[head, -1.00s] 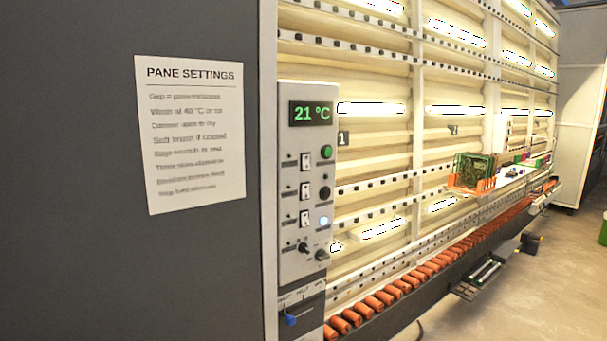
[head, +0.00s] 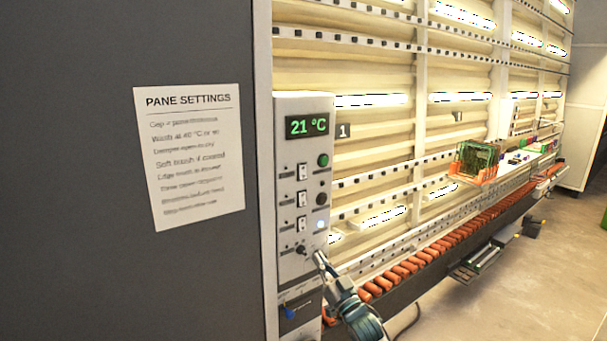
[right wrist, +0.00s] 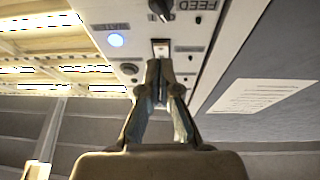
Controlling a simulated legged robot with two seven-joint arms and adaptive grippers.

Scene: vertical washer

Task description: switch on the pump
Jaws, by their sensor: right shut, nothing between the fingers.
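The control panel (head: 304,120) stands at the edge of the dark cabinet, with a green 21 °C display (head: 307,126). It carries an upper rocker switch (head: 302,172), a middle rocker switch (head: 301,198) and a lower rocker switch (head: 301,225). Their small labels are unreadable in the head view, so I cannot tell which is the pump's. My right gripper (head: 320,258) is shut and empty, low at the panel's right side. In the right wrist view, upside down, its fingertips (right wrist: 158,66) are close to a rocker switch (right wrist: 160,47); contact is unclear. My left gripper is out of view.
Beside the rockers are a green button (head: 323,160), a dark button (head: 321,199) and a lit white-blue lamp (head: 319,225). A dark knob (head: 300,250) sits below. Orange rollers (head: 440,249) run along the machine's foot. A settings sheet (head: 190,160) hangs left.

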